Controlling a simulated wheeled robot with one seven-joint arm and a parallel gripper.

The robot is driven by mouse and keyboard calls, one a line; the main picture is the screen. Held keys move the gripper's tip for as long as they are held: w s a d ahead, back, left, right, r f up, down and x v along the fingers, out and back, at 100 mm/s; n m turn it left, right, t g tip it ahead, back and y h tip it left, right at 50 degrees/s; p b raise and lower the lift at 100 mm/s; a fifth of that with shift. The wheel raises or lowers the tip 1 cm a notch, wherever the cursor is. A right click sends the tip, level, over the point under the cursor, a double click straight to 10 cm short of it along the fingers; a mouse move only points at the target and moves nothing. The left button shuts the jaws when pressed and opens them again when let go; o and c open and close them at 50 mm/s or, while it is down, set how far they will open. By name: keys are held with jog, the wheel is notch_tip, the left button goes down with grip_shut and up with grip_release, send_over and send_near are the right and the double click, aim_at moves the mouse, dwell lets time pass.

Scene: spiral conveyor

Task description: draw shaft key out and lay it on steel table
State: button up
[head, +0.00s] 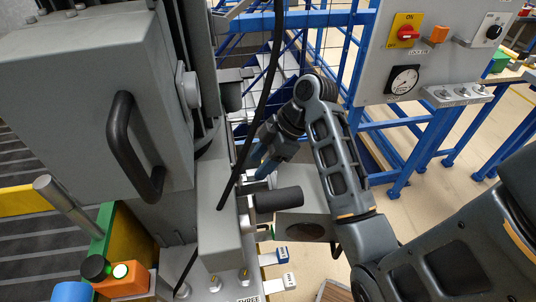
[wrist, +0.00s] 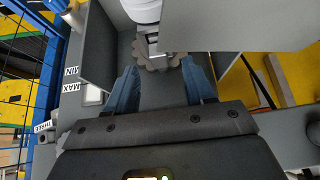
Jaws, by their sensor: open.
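In the wrist view a dark toothed wheel (wrist: 158,62) sits on a machine just beyond my gripper (wrist: 160,68). A small bright metal piece (wrist: 152,40) shows at its upper side, below a white cylinder; it may be the shaft key, but it is too small to be sure. My gripper's two blue fingers are apart, one on each side of the wheel's near edge, with nothing between them. In the head view my gripper (head: 262,162) points left into the machine, and the wheel and key are hidden there. I cannot make out a steel table for certain.
A large grey housing with a black handle (head: 135,150) fills the left. A black cable (head: 262,95) hangs in front of my gripper. A black cylinder (head: 278,198) juts out just below it. Blue frames and a control panel (head: 430,55) stand at the right.

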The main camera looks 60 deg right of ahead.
aim_at(253, 172)
jog(key=shift+x, duration=1.5)
jog(key=shift+c, duration=0.5)
grip_shut()
